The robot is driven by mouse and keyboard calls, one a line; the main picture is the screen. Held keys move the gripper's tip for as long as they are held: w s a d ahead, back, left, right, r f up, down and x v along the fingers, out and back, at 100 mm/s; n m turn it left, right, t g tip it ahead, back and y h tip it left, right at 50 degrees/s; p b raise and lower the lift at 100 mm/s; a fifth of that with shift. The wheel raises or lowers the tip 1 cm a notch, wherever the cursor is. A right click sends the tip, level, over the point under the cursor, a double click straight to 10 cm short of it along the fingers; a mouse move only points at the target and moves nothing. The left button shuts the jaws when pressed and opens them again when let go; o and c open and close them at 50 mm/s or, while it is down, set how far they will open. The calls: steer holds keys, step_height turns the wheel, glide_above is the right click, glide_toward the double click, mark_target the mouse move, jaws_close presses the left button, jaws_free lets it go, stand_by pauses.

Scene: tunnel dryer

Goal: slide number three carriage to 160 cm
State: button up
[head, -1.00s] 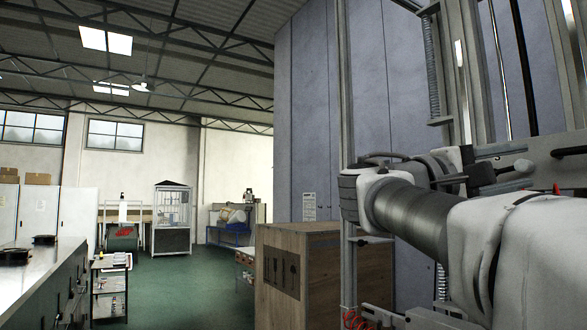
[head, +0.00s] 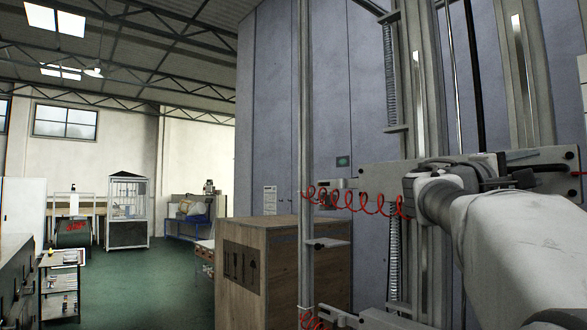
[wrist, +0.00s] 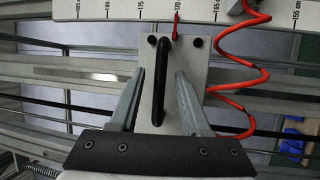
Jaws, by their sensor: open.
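In the wrist view a pale carriage plate (wrist: 193,62) carries an upright black bar handle (wrist: 161,85). A red pointer (wrist: 177,24) at its top edge stands at about the 170 mark of a white scale (wrist: 120,10), which reads from 185 at left to 155 cm at right. My gripper (wrist: 160,76) is open, with one grey finger on each side of the handle and gaps showing. In the head view my gripper is at the carriage on the right, largely hidden by my wrist. No carriage number is legible.
A red coiled cable (wrist: 235,75) hangs right of the plate in the wrist view; it also shows in the head view (head: 350,197). A wooden crate (head: 285,262) stands left of the grey upright rail (head: 306,150). Green floor lies open further left.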

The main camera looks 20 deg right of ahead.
steer(key=shift+d, duration=0.45)
steer(key=shift+c, duration=0.2)
jaws_close()
stand_by(1.0)
